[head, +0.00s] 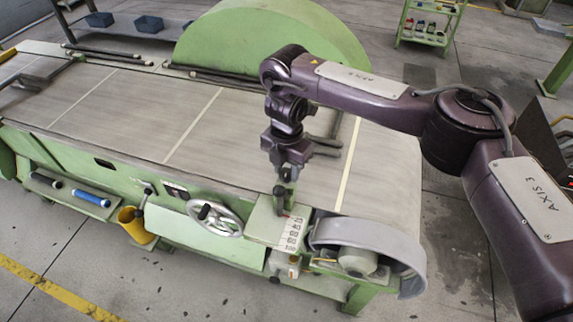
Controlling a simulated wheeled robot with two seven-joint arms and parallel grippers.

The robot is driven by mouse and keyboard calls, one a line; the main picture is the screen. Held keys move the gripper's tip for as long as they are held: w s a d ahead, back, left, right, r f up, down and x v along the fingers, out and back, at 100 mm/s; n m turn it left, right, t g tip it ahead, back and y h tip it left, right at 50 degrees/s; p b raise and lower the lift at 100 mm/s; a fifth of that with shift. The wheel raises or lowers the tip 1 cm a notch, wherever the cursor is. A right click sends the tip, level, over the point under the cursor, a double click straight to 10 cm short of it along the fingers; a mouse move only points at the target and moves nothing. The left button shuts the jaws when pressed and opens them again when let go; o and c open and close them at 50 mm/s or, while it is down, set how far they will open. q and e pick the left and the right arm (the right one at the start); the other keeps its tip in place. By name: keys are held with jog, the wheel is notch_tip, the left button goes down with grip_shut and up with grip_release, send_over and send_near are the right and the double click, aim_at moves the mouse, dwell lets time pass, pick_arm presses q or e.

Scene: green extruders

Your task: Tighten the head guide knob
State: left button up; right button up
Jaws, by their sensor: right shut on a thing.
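The head guide knob (280,191) is a small dark piece above the green scale block (263,222) at the front edge of the green machine. My right gripper (284,182) points down at it from above and is shut on it. The fingers cover most of the knob, so its turn position cannot be seen. A white scale plate with numbers (291,233) faces forward just below. My left gripper is not in view.
A spoked handwheel (215,218) is left of the scale block, and a grey curved guard (372,240) is close on its right. The long grey machine bed (120,105) lies behind. A large green rounded cover (275,35) rises at the back.

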aim_at(287, 172)
jog(key=shift+w+m, duration=0.1)
jog(key=shift+m, duration=0.3)
jog(key=o, duration=0.7)
jog(key=shift+r, duration=3.95)
